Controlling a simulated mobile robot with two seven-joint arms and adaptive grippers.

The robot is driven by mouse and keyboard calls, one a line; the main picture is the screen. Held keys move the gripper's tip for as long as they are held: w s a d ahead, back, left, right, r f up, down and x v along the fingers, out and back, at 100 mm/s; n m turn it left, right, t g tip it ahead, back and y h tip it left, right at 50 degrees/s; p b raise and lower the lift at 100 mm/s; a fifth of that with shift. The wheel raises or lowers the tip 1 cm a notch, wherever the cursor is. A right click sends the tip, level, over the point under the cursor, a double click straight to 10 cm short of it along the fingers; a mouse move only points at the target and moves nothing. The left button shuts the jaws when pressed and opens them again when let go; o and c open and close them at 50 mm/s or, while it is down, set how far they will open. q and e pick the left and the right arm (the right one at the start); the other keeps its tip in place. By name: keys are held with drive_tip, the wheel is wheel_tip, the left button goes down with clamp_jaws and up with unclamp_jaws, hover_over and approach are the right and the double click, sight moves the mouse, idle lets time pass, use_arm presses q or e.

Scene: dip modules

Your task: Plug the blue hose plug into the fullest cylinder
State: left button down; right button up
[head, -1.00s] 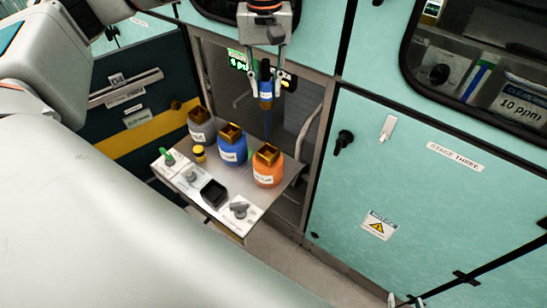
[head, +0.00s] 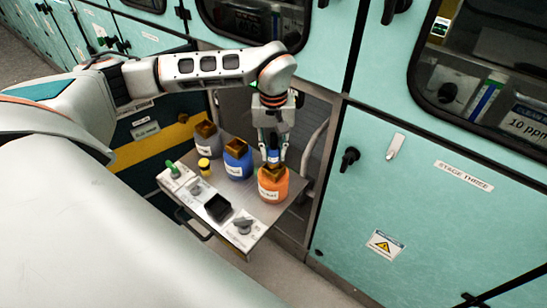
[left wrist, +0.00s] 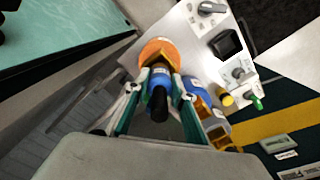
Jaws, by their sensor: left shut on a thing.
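My left gripper (head: 273,146) points down over the shelf and is shut on the blue hose plug (head: 273,156). The plug also shows in the left wrist view (left wrist: 160,79) between the fingers (left wrist: 160,88), its black end toward the camera. It is right over the mouth of the orange cylinder (head: 273,188); I cannot tell whether its tip is inside. A blue cylinder (head: 238,162) and a grey cylinder (head: 206,142) stand to its left. Their fill levels cannot be read. My right gripper is not in view.
The pull-out shelf (head: 262,214) also carries a small yellow-topped jar (head: 204,166), a green switch (head: 172,168), a black box (head: 218,208) and a dark knob (head: 243,225). A curved handrail (head: 312,145) stands right of the cylinders. A teal cabinet door (head: 400,200) is farther right.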

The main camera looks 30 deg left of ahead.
sight(273, 158)
use_arm(q)
drive_tip(key=shift+f, duration=1.55)
drive_tip(key=shift+f, duration=0.15)
drive_tip(key=c, duration=1.7)
unclamp_jaws()
wheel_tip(273, 158, up, 12)
drive_tip(key=shift+r, duration=0.15)
drive_tip(key=shift+s, duration=0.1)
